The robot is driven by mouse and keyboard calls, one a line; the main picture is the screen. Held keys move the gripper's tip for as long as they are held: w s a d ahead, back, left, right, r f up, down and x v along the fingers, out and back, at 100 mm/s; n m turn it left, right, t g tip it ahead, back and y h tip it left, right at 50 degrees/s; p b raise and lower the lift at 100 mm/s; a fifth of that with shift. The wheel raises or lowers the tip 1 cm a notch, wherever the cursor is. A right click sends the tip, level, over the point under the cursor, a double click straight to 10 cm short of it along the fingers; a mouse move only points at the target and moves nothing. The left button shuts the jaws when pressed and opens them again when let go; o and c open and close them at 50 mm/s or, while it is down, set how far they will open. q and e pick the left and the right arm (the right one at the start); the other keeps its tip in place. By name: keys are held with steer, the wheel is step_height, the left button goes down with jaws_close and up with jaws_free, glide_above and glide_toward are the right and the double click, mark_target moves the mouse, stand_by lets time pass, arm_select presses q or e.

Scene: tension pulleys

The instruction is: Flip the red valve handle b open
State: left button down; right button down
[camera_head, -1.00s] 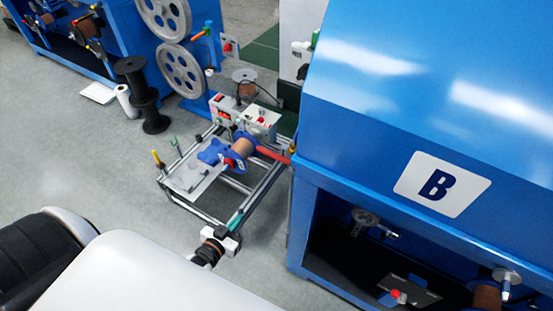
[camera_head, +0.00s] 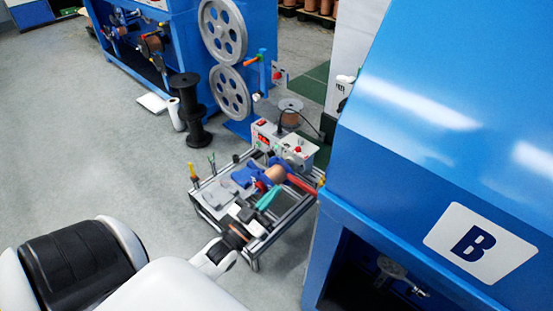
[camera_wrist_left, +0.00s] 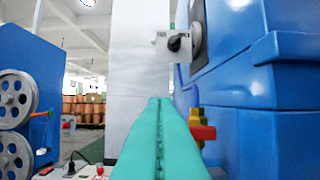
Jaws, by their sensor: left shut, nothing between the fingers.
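A red valve handle (camera_wrist_left: 203,132) with a yellow part beside it shows in the left wrist view, just right of my fingers and against the blue machine. Its lower part is hidden behind the fingers. In the head view a red bar (camera_head: 303,184) lies at the right end of the cart, close to machine B; I cannot tell whether it is the same handle. My left gripper (camera_head: 268,198) has long teal fingers, pressed together and empty, above the cart. The fingers (camera_wrist_left: 158,105) point forward in the wrist view, apart from the handle there. My right gripper is out of view.
Blue machine B (camera_head: 400,130) stands close on the right. The low metal-framed cart (camera_head: 208,208) carries a spool and a control box (camera_head: 285,145). A black spool (camera_head: 190,110) and grey wheels (camera_head: 230,92) stand behind. The floor at left is clear.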

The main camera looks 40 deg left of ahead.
arm_select(q)
step_height(320, 180, up, 3)
glide_above(292, 180)
steer(key=s+d, duration=0.1)
steer(key=s, duration=0.1)
steer(key=f, duration=0.3)
steer(key=shift+w+f, duration=0.2)
steer(key=shift+f, duration=0.5)
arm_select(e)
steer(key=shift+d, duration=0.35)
